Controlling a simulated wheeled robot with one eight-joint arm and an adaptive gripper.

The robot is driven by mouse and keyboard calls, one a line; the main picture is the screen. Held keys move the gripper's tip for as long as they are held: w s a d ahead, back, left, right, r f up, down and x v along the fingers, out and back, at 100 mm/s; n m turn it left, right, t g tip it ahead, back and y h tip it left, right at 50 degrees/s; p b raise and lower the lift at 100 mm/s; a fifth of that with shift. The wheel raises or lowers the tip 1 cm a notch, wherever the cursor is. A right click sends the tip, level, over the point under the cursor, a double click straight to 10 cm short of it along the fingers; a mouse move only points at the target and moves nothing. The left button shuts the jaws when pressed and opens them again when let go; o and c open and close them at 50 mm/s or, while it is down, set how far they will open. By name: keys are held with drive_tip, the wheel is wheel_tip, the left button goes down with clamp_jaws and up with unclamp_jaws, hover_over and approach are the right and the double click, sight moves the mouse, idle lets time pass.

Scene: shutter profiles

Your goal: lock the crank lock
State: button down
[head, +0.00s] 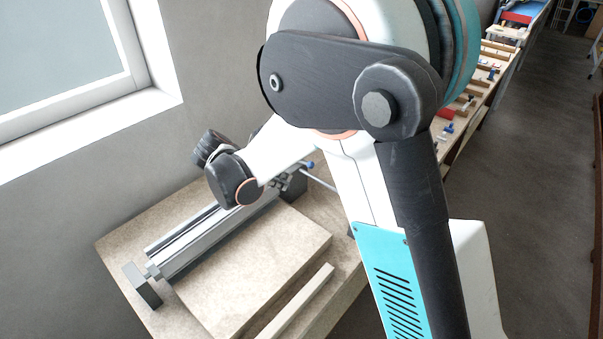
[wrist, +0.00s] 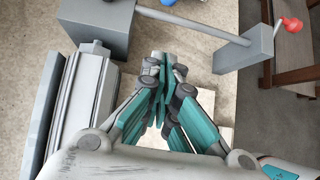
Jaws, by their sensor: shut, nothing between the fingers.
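In the wrist view, my gripper (wrist: 162,68) has its teal fingers together with nothing between them. It is over the table, just below a thin grey rod (wrist: 185,22). The rod runs from a dark grey block (wrist: 97,22) to a lighter grey block (wrist: 243,50). A red knob (wrist: 292,24) is beyond the lighter block. A blue piece (wrist: 168,2) is cut by the top edge. The head view shows a blue knob (head: 310,165) near the rod. I cannot tell which part is the crank lock or its state. My arm hides the gripper in the head view.
A long grey metal profile (head: 215,236) lies along the wall side of the table (head: 120,243); it also shows at left in the wrist view (wrist: 88,95). A flat board (head: 250,270) and a light strip (head: 300,300) are in front. A window (head: 70,50) is above.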

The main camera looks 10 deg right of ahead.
drive_tip(key=shift+a+f+n, duration=0.2)
drive_tip(key=shift+n, duration=0.1)
drive_tip(key=b+x, duration=0.2)
drive_tip(key=x, duration=0.8)
drive_tip(key=shift+w+d+r, duration=0.2)
drive_tip(key=shift+w+r, duration=0.05)
drive_tip(key=shift+r, duration=0.35)
drive_tip(key=shift+w+d+r, duration=0.2)
drive_tip(key=shift+w+r, duration=0.05)
drive_tip(key=shift+r, duration=0.35)
drive_tip(key=shift+w+d+r, duration=0.2)
drive_tip(key=shift+w+r, duration=0.05)
drive_tip(key=shift+r, duration=0.35)
drive_tip(key=shift+d+r, duration=0.1)
drive_tip(key=shift+d, duration=0.05)
